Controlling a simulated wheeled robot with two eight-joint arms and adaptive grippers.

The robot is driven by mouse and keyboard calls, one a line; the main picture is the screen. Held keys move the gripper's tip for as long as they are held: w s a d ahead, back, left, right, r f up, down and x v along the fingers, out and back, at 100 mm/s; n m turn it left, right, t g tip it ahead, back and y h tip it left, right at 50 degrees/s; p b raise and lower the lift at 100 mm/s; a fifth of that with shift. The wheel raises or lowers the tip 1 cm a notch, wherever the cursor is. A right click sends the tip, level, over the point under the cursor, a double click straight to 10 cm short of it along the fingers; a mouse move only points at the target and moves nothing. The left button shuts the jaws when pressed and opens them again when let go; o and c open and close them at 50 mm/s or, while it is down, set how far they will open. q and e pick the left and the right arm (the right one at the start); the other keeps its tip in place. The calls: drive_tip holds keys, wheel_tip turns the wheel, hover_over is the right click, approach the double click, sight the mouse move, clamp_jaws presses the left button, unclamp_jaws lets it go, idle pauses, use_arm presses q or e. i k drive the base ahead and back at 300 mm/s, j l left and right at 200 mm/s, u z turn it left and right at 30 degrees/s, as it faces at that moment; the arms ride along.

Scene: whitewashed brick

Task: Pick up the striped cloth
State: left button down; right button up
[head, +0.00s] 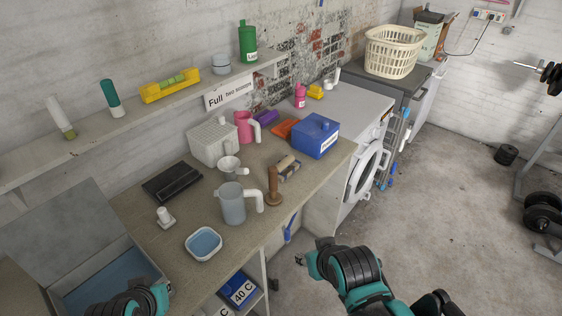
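A dark, flat, folded piece with a faint lighter line (172,181) lies on the worktop at the left, near the back. It may be the striped cloth; its stripes are too small to make out clearly. My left gripper (158,298) is at the bottom left edge, partly cut off, in front of the worktop and well below the dark piece. My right gripper (308,260) is over the floor in front of the worktop, apart from everything on it. Nothing shows held in the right gripper. The finger gap of either gripper is not clear.
A grey jug (232,204), a wooden-handled tool (273,187), a white tub (203,244) and a basket (213,142) stand on the worktop (185,222). A shelf (120,114) runs above. A blue box (315,136) stands farther right.

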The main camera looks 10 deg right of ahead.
sight(288, 165)
drive_tip(key=i+l+u, duration=0.2)
drive_tip(key=l+u, duration=0.25)
drive_tip(key=i+l+u, duration=0.15)
drive_tip(key=l+u, duration=0.75)
drive_tip(key=l, duration=0.2)
drive_tip(key=l+u, duration=0.4)
drive_tip(key=l, duration=0.2)
drive_tip(key=k+j, duration=0.05)
